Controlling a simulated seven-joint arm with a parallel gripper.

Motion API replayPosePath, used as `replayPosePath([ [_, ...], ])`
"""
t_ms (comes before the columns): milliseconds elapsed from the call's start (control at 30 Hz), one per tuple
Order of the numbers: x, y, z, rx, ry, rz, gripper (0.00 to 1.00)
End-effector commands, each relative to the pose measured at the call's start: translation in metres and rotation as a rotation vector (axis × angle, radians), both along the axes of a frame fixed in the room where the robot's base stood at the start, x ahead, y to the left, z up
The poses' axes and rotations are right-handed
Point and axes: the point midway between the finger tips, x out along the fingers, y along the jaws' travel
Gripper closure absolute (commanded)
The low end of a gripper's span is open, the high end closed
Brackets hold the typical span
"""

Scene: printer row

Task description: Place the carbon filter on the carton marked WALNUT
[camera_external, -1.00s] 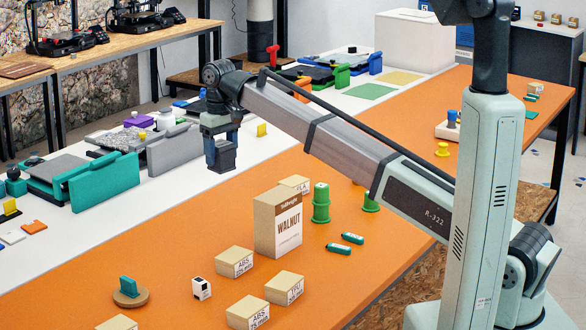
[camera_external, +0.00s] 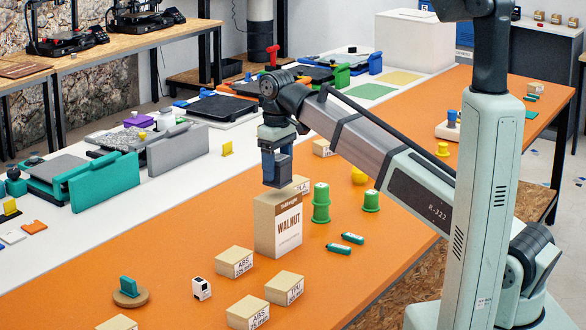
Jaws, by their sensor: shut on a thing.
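The carton marked WALNUT (camera_external: 278,226) stands upright on the orange tabletop, brown with a white label facing front right. My gripper (camera_external: 277,180) points straight down over the carton's top, toward its rear edge. It is shut on a small dark piece, the carbon filter (camera_external: 278,173), mostly hidden by the fingers and hard to tell from them. I cannot tell whether the piece touches the carton's top or hangs just above it.
A small box (camera_external: 301,184) stands behind the carton, with green spools (camera_external: 321,203) to its right. Small cartons marked ABS (camera_external: 234,262) and TPU (camera_external: 285,288) lie in front. Teal tubes (camera_external: 339,248) lie at right. The orange table is clear to the left.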

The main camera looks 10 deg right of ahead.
Motion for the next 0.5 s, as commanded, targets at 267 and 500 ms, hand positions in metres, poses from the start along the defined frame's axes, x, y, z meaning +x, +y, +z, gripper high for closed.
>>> replayPosePath([
  [267, 0.000, 0.000, -0.026, -0.001, 0.001, -0.001, 0.70],
  [500, 0.000, 0.000, -0.026, 0.000, 0.000, -0.001, 0.70],
])
